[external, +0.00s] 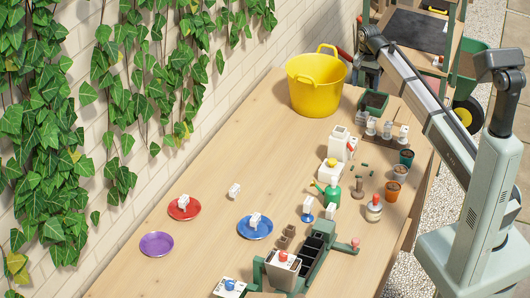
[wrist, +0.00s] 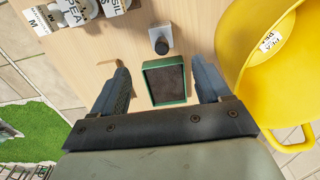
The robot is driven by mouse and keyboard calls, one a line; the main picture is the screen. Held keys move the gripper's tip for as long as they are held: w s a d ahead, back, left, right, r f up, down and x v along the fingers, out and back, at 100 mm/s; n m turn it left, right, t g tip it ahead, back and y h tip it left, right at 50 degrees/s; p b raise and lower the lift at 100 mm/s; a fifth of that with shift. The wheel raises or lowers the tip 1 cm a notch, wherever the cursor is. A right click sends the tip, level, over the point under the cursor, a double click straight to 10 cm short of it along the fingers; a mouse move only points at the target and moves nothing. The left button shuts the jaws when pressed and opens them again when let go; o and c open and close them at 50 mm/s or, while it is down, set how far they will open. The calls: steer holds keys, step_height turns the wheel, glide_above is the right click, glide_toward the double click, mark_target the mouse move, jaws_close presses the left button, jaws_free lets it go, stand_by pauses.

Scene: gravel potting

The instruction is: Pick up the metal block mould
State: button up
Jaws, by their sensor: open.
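A grey metal block with a black round knob (wrist: 159,39), which looks like the metal block mould, stands on the wooden table at the top middle of the wrist view. My gripper (wrist: 160,68) is open and empty, its fingers spread wide. The block lies beyond the fingertips, apart from them. A green tray of dark soil (wrist: 147,69) shows between the fingers, below the block in the picture. I cannot clearly pick out the block in the external view.
The yellow tub (wrist: 249,45) is close beside the right finger. Labelled white blocks (wrist: 74,13) are at the upper left. In the external view, pots, plates and tools crowd the table's right and front; its left middle (external: 262,140) is largely clear.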

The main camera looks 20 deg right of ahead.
mark_target(364, 103)
step_height(364, 103, down, 9)
steer(key=shift+f, duration=0.15)
steer(key=shift+w+d+f, duration=0.1)
steer(key=shift+w+f, duration=0.05)
steer(key=shift+f, duration=1.2)
steer(key=shift+w+f, duration=0.1)
steer(key=shift+f, duration=1.25)
steer(key=shift+c, duration=0.2)
steer(key=c, duration=1.1)
steer(key=shift+r, duration=0.15)
steer(key=shift+c, duration=0.2)
